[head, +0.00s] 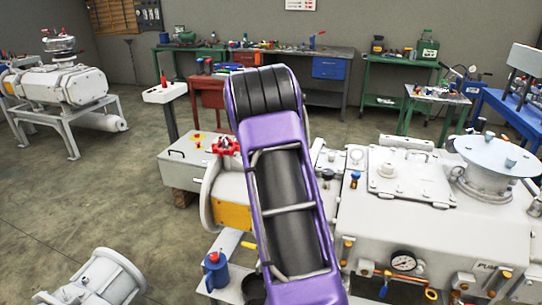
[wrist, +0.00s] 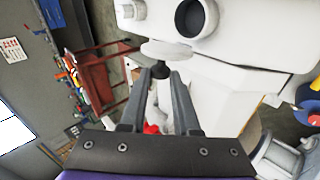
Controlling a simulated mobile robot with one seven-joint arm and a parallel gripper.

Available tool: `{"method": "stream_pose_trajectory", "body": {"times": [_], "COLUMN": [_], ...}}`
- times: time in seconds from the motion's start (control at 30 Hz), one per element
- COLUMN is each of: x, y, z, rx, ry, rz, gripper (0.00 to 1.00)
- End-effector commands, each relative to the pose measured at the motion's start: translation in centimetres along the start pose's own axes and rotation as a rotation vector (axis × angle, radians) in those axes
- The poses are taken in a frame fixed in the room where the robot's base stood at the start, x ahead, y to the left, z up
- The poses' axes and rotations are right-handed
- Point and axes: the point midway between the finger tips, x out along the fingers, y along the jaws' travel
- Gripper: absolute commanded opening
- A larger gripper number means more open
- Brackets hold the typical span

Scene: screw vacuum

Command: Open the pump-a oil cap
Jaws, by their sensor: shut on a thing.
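My gripper (wrist: 160,80) shows in the wrist view with its two grey fingers around a small black cap (wrist: 160,69), which looks like the oil cap. The fingers are shut on it. A round white disc (wrist: 166,50) lies just beyond the cap, against the white pump body (wrist: 228,85). In the head view, the white pump (head: 375,220) fills the right side, with a lettered plate that seems to begin with "PUM". My purple arm covers the middle of that view and hides my gripper and the held cap.
A blue can (head: 215,272) stands left of my arm. Another white pump (head: 70,85) is at the far left. Workbenches (head: 330,70) line the back wall. The floor (head: 100,190) at left is mostly clear.

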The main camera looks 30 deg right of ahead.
Motion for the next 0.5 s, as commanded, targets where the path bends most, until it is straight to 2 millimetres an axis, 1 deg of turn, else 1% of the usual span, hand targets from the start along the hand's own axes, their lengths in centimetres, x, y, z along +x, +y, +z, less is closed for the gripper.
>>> {"method": "stream_pose_trajectory", "body": {"times": [0.03, 0.17, 0.2, 0.5], "x": [0.04, 0.04, 0.03, -0.19], "y": [-0.01, -0.01, -0.01, 0.00], "z": [0.14, 0.11, 0.10, 0.01], "rx": [0.000, 0.000, 0.000, 0.000], "ry": [-0.002, -0.002, -0.001, 0.000], "rz": [-0.001, 0.000, 0.000, 0.000], "gripper": [0.35, 0.59, 0.60, 0.60]}}
